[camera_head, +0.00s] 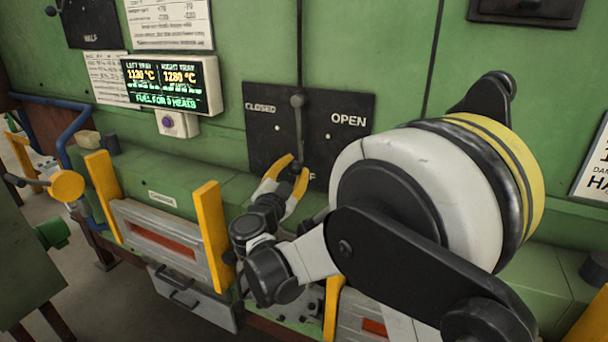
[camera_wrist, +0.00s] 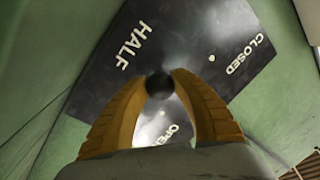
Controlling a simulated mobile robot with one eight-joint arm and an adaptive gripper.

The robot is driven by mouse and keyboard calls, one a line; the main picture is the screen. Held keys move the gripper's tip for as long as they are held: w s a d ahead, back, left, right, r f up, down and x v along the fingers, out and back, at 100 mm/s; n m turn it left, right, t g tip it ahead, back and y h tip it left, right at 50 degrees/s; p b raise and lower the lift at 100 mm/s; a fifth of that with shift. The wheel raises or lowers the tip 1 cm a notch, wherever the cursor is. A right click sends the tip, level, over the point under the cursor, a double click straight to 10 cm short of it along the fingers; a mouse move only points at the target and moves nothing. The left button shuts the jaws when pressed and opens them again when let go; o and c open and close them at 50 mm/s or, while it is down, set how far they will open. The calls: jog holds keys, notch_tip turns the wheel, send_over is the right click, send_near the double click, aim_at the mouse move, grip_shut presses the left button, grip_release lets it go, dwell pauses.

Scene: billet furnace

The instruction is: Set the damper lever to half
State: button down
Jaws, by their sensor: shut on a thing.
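The damper lever (camera_head: 298,125) is a thin dark rod on a black plate (camera_head: 262,150) marked CLOSED at left and OPEN at right. It hangs almost straight down from its round pivot, toward a lower label mostly hidden by my gripper; only an F shows. The wrist view shows this label as HALF. My gripper (camera_head: 297,165) has its yellow fingers shut on the lever's lower end. In the wrist view, the lever's round dark knob (camera_wrist: 160,86) sits between the two fingertips (camera_wrist: 160,78). Its rod is hidden there.
A lit display (camera_head: 170,86) and a small box with a purple button (camera_head: 177,124) are left of the plate. Yellow posts (camera_head: 212,235) flank a furnace door (camera_head: 165,235) below. A green ledge (camera_head: 180,180) runs under the plate. My arm covers the right side.

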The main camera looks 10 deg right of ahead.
jog(key=shift+w+a+m, duration=0.3)
jog(key=shift+a+m, duration=0.1)
jog(key=shift+a, duration=0.05)
jog(key=c, duration=1)
grip_release()
jog(key=v, duration=1.2)
jog(key=shift+a, duration=0.1)
